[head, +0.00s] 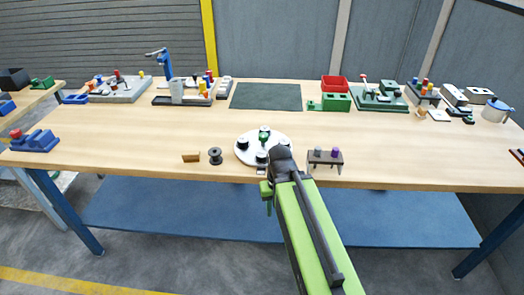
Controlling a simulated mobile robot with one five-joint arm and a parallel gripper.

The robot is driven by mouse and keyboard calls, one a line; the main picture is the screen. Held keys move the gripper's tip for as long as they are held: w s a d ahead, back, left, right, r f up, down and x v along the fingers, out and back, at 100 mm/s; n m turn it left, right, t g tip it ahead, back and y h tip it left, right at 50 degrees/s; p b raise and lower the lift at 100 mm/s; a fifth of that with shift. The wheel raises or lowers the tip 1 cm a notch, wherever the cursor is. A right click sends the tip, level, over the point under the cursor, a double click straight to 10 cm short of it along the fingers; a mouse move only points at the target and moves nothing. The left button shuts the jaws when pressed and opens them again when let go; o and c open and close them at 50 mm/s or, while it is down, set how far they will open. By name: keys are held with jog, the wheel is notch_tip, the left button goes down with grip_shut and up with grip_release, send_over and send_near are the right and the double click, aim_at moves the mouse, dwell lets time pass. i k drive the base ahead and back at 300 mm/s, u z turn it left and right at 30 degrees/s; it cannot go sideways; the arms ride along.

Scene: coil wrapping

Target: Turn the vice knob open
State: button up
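My arm reaches up from the bottom of the head view to the front edge of the wooden table. My gripper (281,154) is its dark end, over the right rim of a round white plate (244,153). The arm hides its fingers, so I cannot tell if they are open or shut. The plate carries several black-and-white pieces and a green knob-like piece (263,136). A blue block-shaped fixture (40,141) with a red knob-like top (16,133) sits at the far left front. I cannot tell for certain which piece is the vice knob.
A black spool (215,156) and a small brown block (191,158) lie left of the plate. Several fixtures line the back around a dark mat (266,96). Bare wood lies between.

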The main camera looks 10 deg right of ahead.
aim_at(15, 133)
jog(key=u, duration=4.4)
jog(key=i, duration=0.1)
jog(key=z, duration=2.95)
